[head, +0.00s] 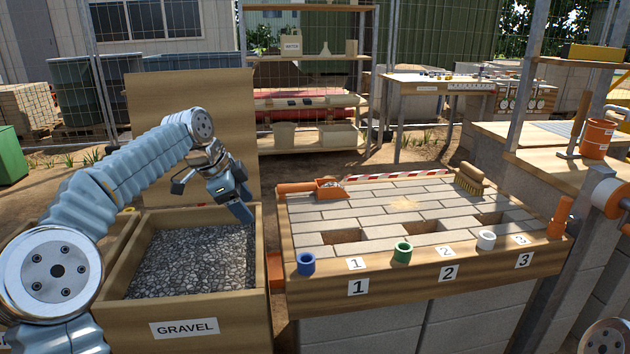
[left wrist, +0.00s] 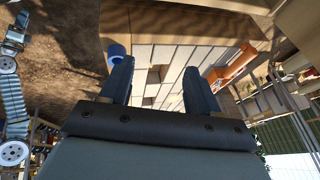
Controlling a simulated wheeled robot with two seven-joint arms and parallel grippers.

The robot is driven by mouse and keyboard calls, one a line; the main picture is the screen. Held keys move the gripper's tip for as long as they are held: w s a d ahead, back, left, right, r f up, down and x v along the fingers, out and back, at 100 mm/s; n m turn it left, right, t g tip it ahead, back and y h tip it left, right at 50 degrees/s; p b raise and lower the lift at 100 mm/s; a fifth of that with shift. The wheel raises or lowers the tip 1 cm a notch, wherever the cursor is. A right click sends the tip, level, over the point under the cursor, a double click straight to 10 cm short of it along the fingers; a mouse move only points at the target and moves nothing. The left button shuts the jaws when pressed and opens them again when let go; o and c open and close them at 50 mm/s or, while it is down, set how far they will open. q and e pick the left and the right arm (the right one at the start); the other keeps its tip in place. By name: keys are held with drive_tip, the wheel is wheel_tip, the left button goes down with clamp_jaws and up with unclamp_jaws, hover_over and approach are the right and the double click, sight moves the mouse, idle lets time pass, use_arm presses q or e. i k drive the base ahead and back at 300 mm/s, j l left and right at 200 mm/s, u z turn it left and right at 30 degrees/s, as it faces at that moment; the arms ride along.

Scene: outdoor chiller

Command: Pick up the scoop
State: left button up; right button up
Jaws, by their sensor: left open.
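The orange scoop (head: 328,188) lies on the back left corner of the paved worktop, its handle pointing left. In the left wrist view the orange scoop (left wrist: 232,66) shows beyond the right finger. My left gripper (head: 242,208) is open and empty, over the right part of the gravel bin, left of the scoop and apart from it. Its two fingers (left wrist: 160,85) frame the worktop in the left wrist view. My right gripper (left wrist: 18,32) seems to show small at the left wrist view's edge, too small to read.
The gravel bin (head: 262,270) stands left of the paved worktop (head: 425,280). Blue (head: 306,264), green (head: 402,252) and white (head: 486,240) cups stand along its front. A brush (head: 470,180) and a red-white striped bar (head: 410,174) lie at the back. The middle paving is mostly clear.

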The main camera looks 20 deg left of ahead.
sight(333, 192)
drive_tip(key=i, duration=1)
